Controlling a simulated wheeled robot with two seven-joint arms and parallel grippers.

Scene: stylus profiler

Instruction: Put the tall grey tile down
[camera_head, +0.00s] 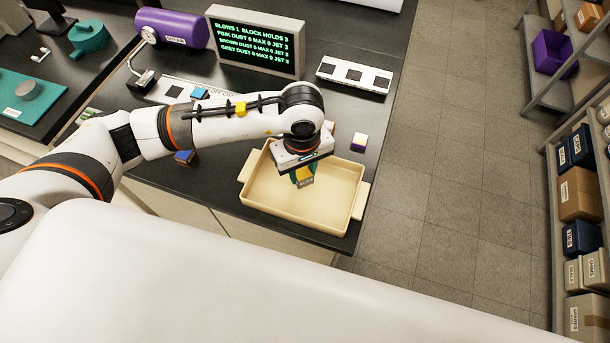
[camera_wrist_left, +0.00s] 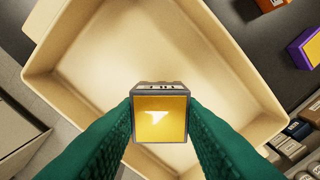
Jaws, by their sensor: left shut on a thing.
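The tall grey tile (camera_wrist_left: 160,116) is between the green fingers of my left gripper (camera_wrist_left: 160,125) in the left wrist view. Its near end shows a yellow face with a white mark, and its side is grey with dark lettering. In the head view my left gripper (camera_head: 302,176) points down over the cream tray (camera_head: 262,208), with the tile (camera_head: 305,183) at its tips. In the left wrist view the tray (camera_wrist_left: 70,85) lies below the tile, and its floor is otherwise bare. I cannot tell whether the tile touches the floor. My right gripper does not show.
A white, purple and yellow block (camera_head: 359,142) stands beyond the tray near the bench's right edge. A blue and orange block (camera_head: 185,157) lies left of the tray. A screen (camera_head: 255,42), a purple cylinder (camera_head: 172,28) and a white panel (camera_head: 354,75) stand farther back.

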